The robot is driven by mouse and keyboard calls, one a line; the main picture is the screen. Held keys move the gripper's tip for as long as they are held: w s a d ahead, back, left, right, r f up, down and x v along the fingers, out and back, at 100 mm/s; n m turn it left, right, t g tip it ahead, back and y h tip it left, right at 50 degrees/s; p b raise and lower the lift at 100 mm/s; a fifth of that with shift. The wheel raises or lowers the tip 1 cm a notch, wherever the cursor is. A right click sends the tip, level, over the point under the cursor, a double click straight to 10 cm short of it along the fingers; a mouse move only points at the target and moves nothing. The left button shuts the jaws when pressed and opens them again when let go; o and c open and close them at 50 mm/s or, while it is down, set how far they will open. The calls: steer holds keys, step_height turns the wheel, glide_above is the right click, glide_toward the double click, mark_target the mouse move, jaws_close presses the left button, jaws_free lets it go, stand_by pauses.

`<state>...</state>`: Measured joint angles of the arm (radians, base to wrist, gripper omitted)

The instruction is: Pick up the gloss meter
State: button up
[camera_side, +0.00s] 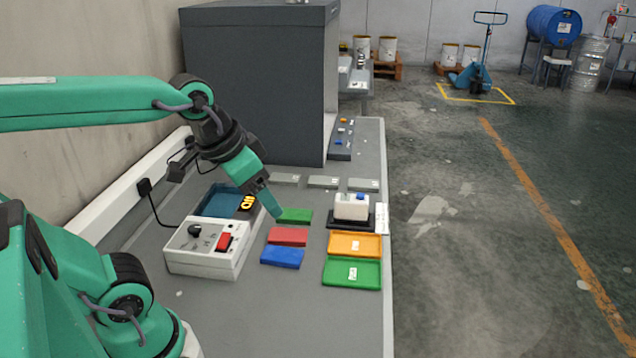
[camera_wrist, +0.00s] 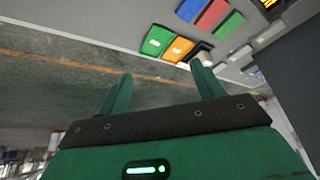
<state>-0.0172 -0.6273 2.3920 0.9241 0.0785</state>
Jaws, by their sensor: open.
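A white block-shaped device with a blue button on top, which looks like the gloss meter (camera_side: 351,208), sits upright on a dark base (camera_side: 370,224) at the right of the bench in the side view. In the wrist view the white device (camera_wrist: 204,56) shows just beyond the right finger, partly hidden by it. My gripper (camera_side: 272,208) points down at the left of the device, above the green plate, apart from the device. In the wrist view my gripper (camera_wrist: 162,70) has its two green fingers spread with nothing between them.
Green (camera_side: 295,216), red (camera_side: 288,236) and blue (camera_side: 283,257) plates lie left of the device. Orange (camera_side: 354,244) and green (camera_side: 352,273) trays lie in front of it. A white control box (camera_side: 205,262) and a teal tray (camera_side: 216,201) stand left. A large dark cabinet (camera_side: 255,85) rises behind.

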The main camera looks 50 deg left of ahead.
steer(key=w+a+r+m+g, duration=0.1)
steer(key=w+a+r+m, duration=0.1)
steer(key=w, duration=0.8)
steer(key=m+g, duration=0.4)
steer(key=m, duration=0.2)
glide_above(352, 197)
steer(key=f, duration=1.7)
steer(key=shift+s+d+f, duration=0.1)
steer(key=shift+s+d, duration=0.05)
steer(key=shift+d, duration=0.05)
steer(key=shift+w+a+f, duration=0.2)
steer(key=shift+f, duration=0.3)
steer(key=shift+s+d+f, duration=0.1)
steer(key=shift+f, duration=3.8)
steer(key=shift+r, duration=0.1)
steer(key=c, duration=1.3)
